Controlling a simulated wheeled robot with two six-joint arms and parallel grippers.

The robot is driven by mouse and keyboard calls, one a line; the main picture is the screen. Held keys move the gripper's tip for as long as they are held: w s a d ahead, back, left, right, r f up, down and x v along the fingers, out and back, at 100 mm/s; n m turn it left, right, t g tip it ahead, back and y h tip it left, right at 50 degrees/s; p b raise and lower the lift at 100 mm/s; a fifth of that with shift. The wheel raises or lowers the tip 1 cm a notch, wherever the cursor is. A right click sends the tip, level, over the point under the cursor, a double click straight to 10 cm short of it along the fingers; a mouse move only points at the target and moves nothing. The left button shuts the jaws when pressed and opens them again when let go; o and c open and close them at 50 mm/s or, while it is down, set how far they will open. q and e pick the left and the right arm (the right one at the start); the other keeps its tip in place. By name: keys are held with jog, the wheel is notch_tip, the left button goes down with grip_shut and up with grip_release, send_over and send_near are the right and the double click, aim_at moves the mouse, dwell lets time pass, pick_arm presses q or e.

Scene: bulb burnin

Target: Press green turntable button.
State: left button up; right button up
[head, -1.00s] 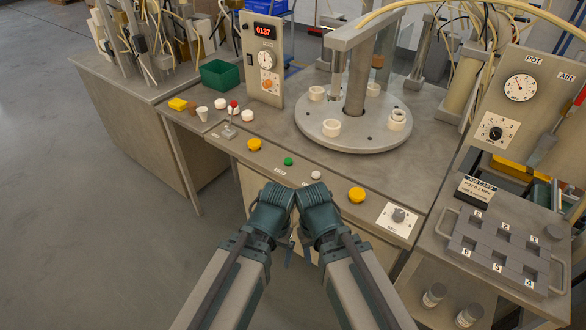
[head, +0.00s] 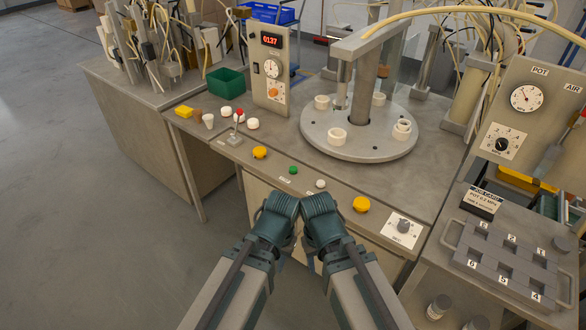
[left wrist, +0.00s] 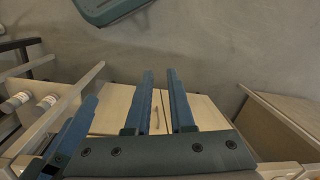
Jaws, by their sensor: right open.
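The green button (head: 293,170) sits on the front panel strip of the workbench (head: 270,185), left of a white button (head: 320,184). It shows as a small round dome and nothing covers it. My left gripper (head: 281,205) and my right gripper (head: 318,205) are side by side in front of the bench edge, close together, both short of the green button and empty. In the left wrist view, my left gripper's fingers (left wrist: 160,95) stand apart with nothing between them. The round grey turntable (head: 350,150) stands behind the buttons, carrying several white rings.
Yellow buttons lie left (head: 260,152) and right (head: 361,204) on the panel. A red-tipped lever (head: 238,117) stands at the left, a dial (head: 403,227) at the right. A numbered tray (head: 505,262) is at the far right. The panel around the green button is clear.

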pick_arm(q)
grip_shut()
dwell(1.1)
